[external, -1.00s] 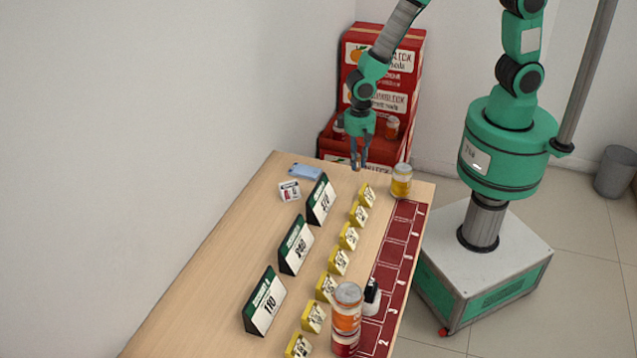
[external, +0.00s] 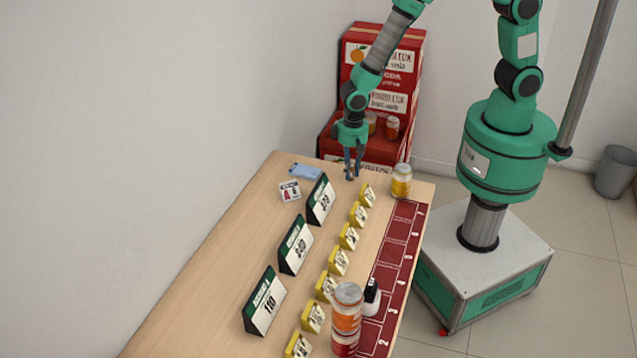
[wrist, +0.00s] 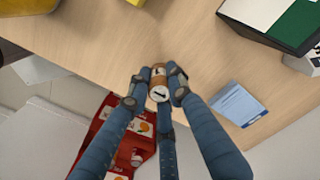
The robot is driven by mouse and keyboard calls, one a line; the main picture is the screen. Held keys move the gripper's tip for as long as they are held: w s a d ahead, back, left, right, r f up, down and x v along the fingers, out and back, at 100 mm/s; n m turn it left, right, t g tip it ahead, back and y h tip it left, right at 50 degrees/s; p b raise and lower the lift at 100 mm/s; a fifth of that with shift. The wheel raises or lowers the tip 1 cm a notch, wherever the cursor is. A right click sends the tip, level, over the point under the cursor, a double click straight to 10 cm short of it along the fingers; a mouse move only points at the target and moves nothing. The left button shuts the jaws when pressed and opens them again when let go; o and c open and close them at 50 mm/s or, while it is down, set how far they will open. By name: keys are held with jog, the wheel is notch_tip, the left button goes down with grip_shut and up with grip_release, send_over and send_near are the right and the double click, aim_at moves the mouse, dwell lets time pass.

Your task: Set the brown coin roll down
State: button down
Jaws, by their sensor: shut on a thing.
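The brown coin roll (wrist: 158,76), brown-orange with a pale end, is held between the fingers of my gripper (wrist: 156,86) in the wrist view. The fingers are shut on its sides. In the external view my gripper (external: 351,172) points down at the far end of the wooden counter (external: 215,275). The roll is mostly hidden by the fingers there. I cannot tell whether the roll touches the counter top.
A blue card or phone (external: 305,170) and a small white calendar-like block (external: 289,190) lie left of the gripper. A yellow jar (external: 401,182) stands to the right. Dark price signs (external: 321,199) and yellow tags (external: 358,214) run along the counter. A red soda display (external: 385,85) stands behind.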

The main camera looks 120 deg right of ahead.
jog(key=shift+f, duration=0.15)
jog(key=c, duration=1.6)
grip_release()
notch_tip(320, 180, up, 12)
jog(key=p, duration=0.3)
jog(key=shift+r, duration=0.2)
jog(key=shift+r, duration=0.1)
